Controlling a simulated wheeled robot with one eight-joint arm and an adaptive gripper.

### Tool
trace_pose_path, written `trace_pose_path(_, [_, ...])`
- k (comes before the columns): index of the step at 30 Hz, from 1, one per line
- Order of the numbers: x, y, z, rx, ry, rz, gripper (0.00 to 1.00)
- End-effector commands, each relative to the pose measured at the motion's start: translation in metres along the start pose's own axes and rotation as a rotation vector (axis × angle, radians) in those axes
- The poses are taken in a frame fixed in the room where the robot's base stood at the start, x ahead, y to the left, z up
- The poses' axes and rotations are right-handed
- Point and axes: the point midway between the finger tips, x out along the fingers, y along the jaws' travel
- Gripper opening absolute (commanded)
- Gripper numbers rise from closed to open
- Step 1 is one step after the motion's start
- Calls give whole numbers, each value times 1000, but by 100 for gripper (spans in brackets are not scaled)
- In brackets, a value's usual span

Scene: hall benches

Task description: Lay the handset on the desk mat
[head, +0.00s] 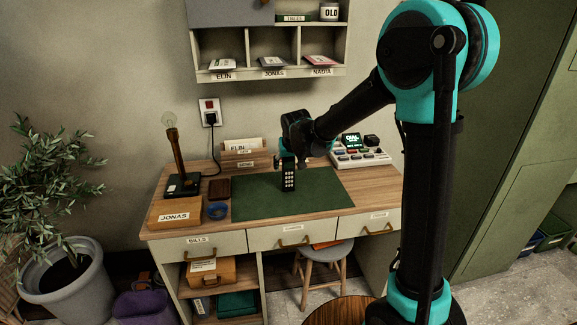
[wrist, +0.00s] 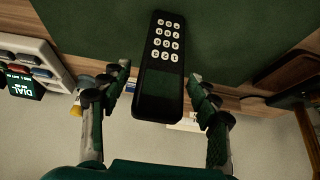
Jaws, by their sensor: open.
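The handset (head: 289,179) is a slim black phone with white keys, over the middle of the green desk mat (head: 250,198) in the head view. In the wrist view the handset (wrist: 160,65) shows its keys to the camera, with the mat (wrist: 225,35) behind. My gripper (head: 289,161) is at the handset's upper end. In the wrist view the fingers of my gripper (wrist: 161,85) are open, one on each side of the handset, with a gap on both sides. I cannot tell whether the handset lies flat or is tilted.
A console with a DIAL screen (head: 351,142) stands right of the mat. Left are a lamp (head: 176,165), a JONAS box (head: 174,214), a blue ring-shaped item (head: 217,210) and a brown block (head: 219,188). A letter rack (head: 243,158) stands behind. The mat's front is clear.

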Motion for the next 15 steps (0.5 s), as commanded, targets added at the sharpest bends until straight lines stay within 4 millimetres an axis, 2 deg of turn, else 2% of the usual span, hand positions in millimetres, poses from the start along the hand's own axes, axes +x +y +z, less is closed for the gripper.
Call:
trace_pose_path(5, [-12,0,-1,0,0,0,61])
trace_pose_path(15, [-72,0,-1,0,0,0,61])
